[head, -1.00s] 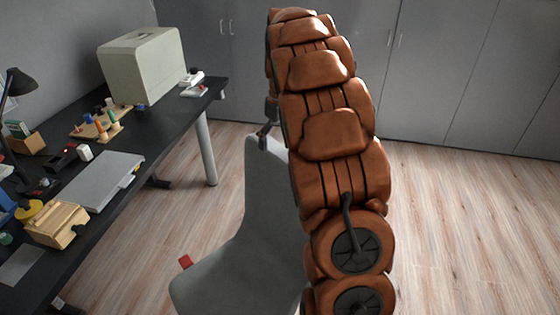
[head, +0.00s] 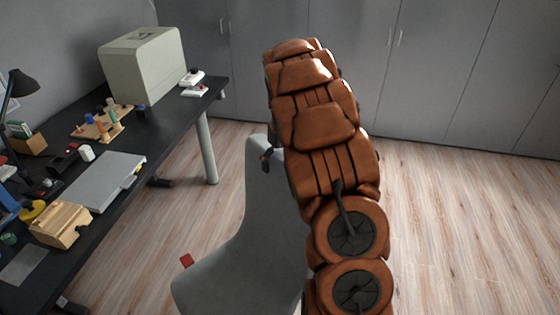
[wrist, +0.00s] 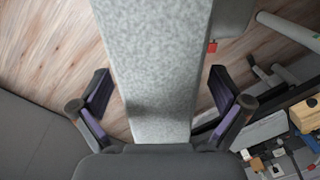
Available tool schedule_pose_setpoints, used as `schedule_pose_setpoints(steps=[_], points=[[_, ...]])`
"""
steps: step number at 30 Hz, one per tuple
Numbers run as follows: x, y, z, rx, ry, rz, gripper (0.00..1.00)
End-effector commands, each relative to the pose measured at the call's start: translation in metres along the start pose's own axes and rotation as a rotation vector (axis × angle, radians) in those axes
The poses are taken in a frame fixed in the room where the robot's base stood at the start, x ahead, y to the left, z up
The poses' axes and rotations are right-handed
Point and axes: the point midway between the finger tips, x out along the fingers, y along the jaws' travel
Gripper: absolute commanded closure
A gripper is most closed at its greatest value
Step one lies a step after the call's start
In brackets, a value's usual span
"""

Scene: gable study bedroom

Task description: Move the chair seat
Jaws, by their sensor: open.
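The grey chair (head: 258,215) stands to the left of my arm in the head view, with its tall backrest (head: 260,170) and its seat (head: 215,285) in sight. A small red tag (head: 187,261) is at the seat's left edge. My gripper (wrist: 160,82) is open, with one purple-padded finger on each side of the grey speckled chair back (wrist: 155,60) in the wrist view. Gaps show between the back and both fingers. In the head view my arm hides most of the gripper and part of the chair's right side.
A dark desk (head: 175,130) runs along the left wall, holding a beige box-shaped machine (head: 142,65), a flat grey case (head: 105,180) and a wooden block (head: 60,225). A desk leg (head: 207,150) stands behind the chair. Grey cupboards (head: 350,60) line the back. Floor at right is clear.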

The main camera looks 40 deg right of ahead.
Motion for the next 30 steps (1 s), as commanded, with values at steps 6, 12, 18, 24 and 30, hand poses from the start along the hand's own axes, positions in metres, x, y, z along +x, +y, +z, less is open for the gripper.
schedule_pose_setpoints(steps=[6,12,18,24,30], points=[[0.0016,0.0002,0.0,0.0,0.0,0.0,0.0],[0.0015,0.0002,-0.0002,0.0,0.001,0.0,0.14],[0.0015,0.0001,-0.0003,0.0,0.001,0.001,0.34],[0.0014,0.0001,-0.0004,-0.001,0.001,0.001,0.55],[0.0014,0.0001,-0.0004,-0.001,0.001,0.001,0.76]])
